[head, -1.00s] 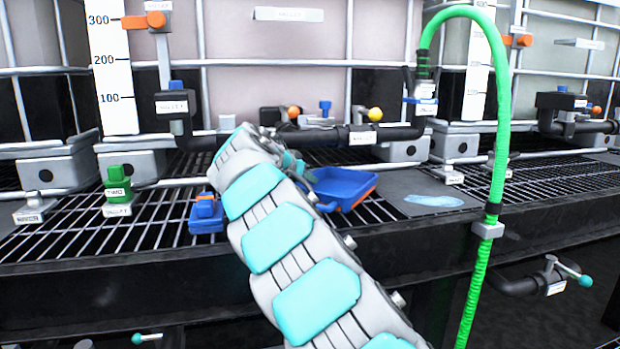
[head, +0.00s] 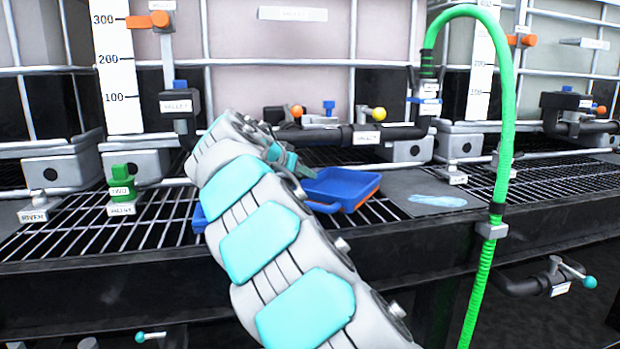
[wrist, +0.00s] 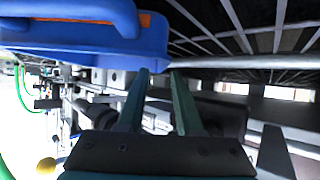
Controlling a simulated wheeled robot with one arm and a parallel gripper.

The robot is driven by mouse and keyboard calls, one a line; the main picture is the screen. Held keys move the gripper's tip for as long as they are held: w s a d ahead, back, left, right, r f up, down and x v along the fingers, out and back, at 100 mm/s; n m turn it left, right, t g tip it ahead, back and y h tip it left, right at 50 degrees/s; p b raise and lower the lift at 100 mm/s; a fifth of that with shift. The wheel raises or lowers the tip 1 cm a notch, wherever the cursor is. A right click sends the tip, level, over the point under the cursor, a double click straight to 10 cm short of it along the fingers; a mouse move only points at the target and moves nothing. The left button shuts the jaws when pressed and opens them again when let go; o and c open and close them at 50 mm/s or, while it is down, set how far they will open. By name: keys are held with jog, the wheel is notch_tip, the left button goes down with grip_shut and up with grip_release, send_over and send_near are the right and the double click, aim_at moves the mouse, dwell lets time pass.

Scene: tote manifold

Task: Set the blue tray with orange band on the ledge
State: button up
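The blue tray with orange band (head: 345,183) sits on the black grated deck, right of my arm. In the wrist view a blue body with an orange strip (wrist: 70,35) fills the upper left, close beyond my fingertips. My gripper (wrist: 160,72) has its two fingers apart with nothing seen between them. In the head view my gripper (head: 287,160) is small and partly hidden, beside the tray's far left side. I cannot tell whether a finger touches the tray. The grated deck (head: 90,228) has a dark front edge; no separate ledge is clearly identifiable.
A grey mat with a pale blue patch (head: 437,200) lies right of the tray. A green hose (head: 505,120) arches at the right. Black valve pipes (head: 320,137) run behind the tray. A green block (head: 122,188) stands at left. A blue item (head: 199,219) is mostly hidden by my arm.

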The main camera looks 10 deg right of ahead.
jog(key=v, duration=0.6)
jog(key=shift+s+a+r, duration=0.2)
jog(key=shift+s+a, duration=0.05)
